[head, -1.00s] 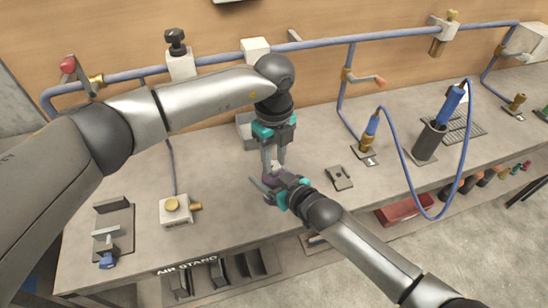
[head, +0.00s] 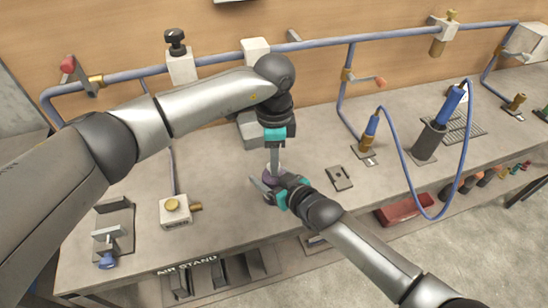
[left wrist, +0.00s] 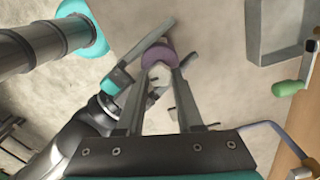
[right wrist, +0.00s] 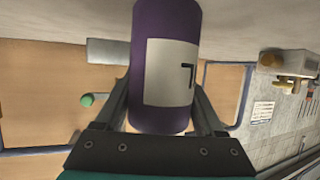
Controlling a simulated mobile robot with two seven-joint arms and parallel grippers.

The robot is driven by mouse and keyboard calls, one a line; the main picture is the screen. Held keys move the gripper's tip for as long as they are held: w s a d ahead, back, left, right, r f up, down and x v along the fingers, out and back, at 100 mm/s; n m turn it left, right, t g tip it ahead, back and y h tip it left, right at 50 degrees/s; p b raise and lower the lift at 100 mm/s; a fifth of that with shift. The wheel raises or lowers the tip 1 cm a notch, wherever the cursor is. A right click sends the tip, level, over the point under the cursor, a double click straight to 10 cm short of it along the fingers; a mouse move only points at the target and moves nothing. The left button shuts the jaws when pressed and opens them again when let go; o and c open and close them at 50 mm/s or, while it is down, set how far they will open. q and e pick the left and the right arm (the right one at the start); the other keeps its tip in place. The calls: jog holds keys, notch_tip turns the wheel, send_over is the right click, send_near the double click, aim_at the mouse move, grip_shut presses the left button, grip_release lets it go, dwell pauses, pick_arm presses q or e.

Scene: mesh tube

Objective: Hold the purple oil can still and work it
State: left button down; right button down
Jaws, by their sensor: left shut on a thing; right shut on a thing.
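The purple oil can (head: 269,180) stands on the grey bench near its front edge, mostly hidden by my grippers in the head view. In the right wrist view the can (right wrist: 165,30) shows large, with a white label bearing a dark mark. My right gripper (head: 267,188) is shut around the can's body from the front right, with a finger on each side. My left gripper (head: 274,172) points down from above and is shut on a small pale part (left wrist: 157,72) at the can's top. In the left wrist view the purple rim (left wrist: 158,52) shows just beyond its fingertips.
A grey box (head: 250,130) stands behind the can. A small dark plate (head: 338,178) lies to the right. A white valve block (head: 175,209) and a bracket stand (head: 115,225) are at left. A blue hose (head: 400,150) loops at right. Bare bench lies between.

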pick_arm(q)
jog(key=n, duration=0.3)
jog(key=shift+n, duration=0.4)
pick_arm(e)
jog(key=shift+f, duration=0.1)
pick_arm(q)
jog(key=shift+d+r+n, duration=0.1)
jog(key=shift+d+n, duration=0.25)
jog(key=shift+n, duration=0.25)
jog(key=shift+a+n, duration=0.1)
jog(key=shift+n, duration=1.3)
pick_arm(e)
jog(key=shift+s, duration=0.1)
pick_arm(q)
jog(key=shift+w+r+n, duration=0.1)
jog(key=shift+n, duration=0.2)
jog(key=shift+a+n, duration=0.15)
jog(key=shift+n, duration=0.25)
jog(key=c, duration=0.5)
grip_release()
jog(key=shift+c, duration=0.2)
jog(key=shift+f, duration=0.2)
